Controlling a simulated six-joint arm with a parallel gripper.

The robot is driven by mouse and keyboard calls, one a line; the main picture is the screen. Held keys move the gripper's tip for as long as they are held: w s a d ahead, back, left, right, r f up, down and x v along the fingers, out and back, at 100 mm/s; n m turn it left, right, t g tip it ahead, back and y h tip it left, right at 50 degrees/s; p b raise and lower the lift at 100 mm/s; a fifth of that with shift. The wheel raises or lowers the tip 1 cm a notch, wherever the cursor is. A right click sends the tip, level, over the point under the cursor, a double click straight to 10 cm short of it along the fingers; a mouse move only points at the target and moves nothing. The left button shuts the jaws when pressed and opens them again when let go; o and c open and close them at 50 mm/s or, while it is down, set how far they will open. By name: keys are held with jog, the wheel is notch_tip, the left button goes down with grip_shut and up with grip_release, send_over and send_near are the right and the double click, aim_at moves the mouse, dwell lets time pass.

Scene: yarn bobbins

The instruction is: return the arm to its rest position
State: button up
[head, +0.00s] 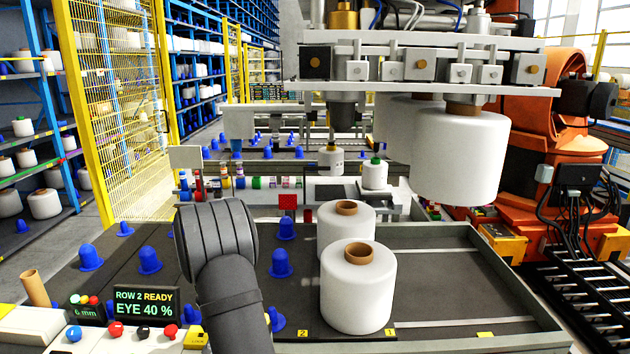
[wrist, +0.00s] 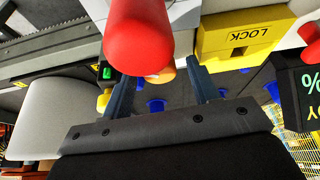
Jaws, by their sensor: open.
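My dark grey arm (head: 218,240) stands in the middle foreground of the head view, and my gripper is not visible there. In the wrist view my gripper (wrist: 160,78) is open, with its two dark blue fingers apart and nothing clasped between them. A large red knob (wrist: 138,35) shows close beyond the fingers, overlapping the left finger's side of the gap. I cannot tell whether anything touches it. A yellow block marked LOCK (wrist: 240,35) lies to the right, upside down in this view. The yellow block also shows in the head view (head: 196,338).
A control panel (head: 90,335) with coloured buttons and a display (head: 147,302) stands at the front left. Two white bobbins (head: 358,295) stand on the dark tray. Blue pegs (head: 150,260) surround my arm. A machine head with a hanging bobbin (head: 460,155) is overhead right.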

jog(key=shift+d+n+y, duration=0.15)
jog(key=shift+n+y, duration=0.55)
jog(key=shift+n, duration=1.3)
jog(key=o, duration=1)
jog(key=shift+c, duration=0.2)
jog(key=shift+o, duration=0.2)
jog(key=shift+w+r+g, duration=0.1)
jog(key=shift+g, duration=0.2)
jog(key=w+d+r+n+g+h, duration=0.1)
jog(key=w+d+r+n, duration=0.1)
jog(key=d+r+n, duration=0.3)
jog(key=w+d+r+n+g, duration=0.1)
jog(key=w+r+n+g, duration=0.1)
jog(key=r+n, duration=0.35)
jog(key=w+d+r+n+g+h, duration=0.1)
jog(key=w+d+r+n, duration=0.2)
jog(key=r, duration=0.4)
jog(key=f, duration=0.9)
jog(key=shift+s+a+f, duration=0.2)
jog(key=shift+s+f, duration=0.05)
jog(key=shift+f, duration=0.15)
notch_tip(320, 180, up, 10)
